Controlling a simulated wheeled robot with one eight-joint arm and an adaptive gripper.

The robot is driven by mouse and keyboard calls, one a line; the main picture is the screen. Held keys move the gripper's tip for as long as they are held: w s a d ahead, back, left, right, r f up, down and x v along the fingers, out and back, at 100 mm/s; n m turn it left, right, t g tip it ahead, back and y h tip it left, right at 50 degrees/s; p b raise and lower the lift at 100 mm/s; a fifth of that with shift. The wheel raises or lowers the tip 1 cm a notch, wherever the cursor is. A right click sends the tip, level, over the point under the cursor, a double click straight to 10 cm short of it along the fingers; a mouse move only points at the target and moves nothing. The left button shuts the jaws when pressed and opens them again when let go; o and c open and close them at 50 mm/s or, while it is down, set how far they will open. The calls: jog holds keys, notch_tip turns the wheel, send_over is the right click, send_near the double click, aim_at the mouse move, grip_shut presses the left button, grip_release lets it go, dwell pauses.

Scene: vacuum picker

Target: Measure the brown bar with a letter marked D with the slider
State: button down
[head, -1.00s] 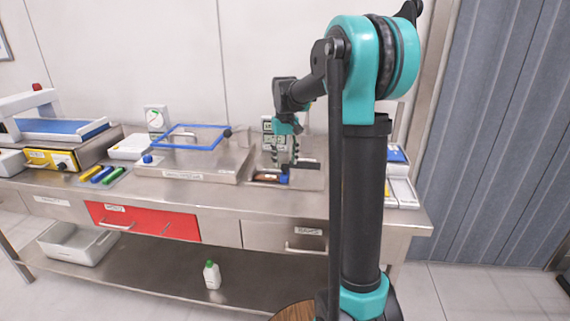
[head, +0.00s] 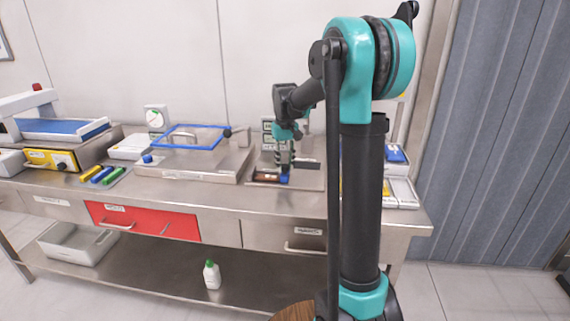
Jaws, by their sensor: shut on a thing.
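A brown bar (head: 266,177) lies at the base of the measuring device on the bench; its letter is too small to read. The slider, a small blue block (head: 284,179), stands at the bar's right end; I cannot tell whether they touch. My gripper (head: 285,171) points down over the blue slider and is shut on it. The device's grey plate (head: 312,180) shows to the right of the slider. My arm column hides part of the bench on the right.
Blue, yellow and green bars (head: 101,175) lie on the bench at left. A metal box with a blue-framed lid (head: 190,138) stands left of the device. White trays (head: 402,192) stand at the right end. A red drawer (head: 145,220) is below.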

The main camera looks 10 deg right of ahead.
jog(key=d, duration=0.2)
jog(key=s+d, duration=0.1)
jog(key=d, duration=0.1)
jog(key=shift+s+d, duration=0.2)
jog(key=shift+d, duration=0.05)
jog(key=c, duration=1.2)
grip_release()
jog(key=shift+d, duration=0.1)
notch_tip(320, 180, up, 12)
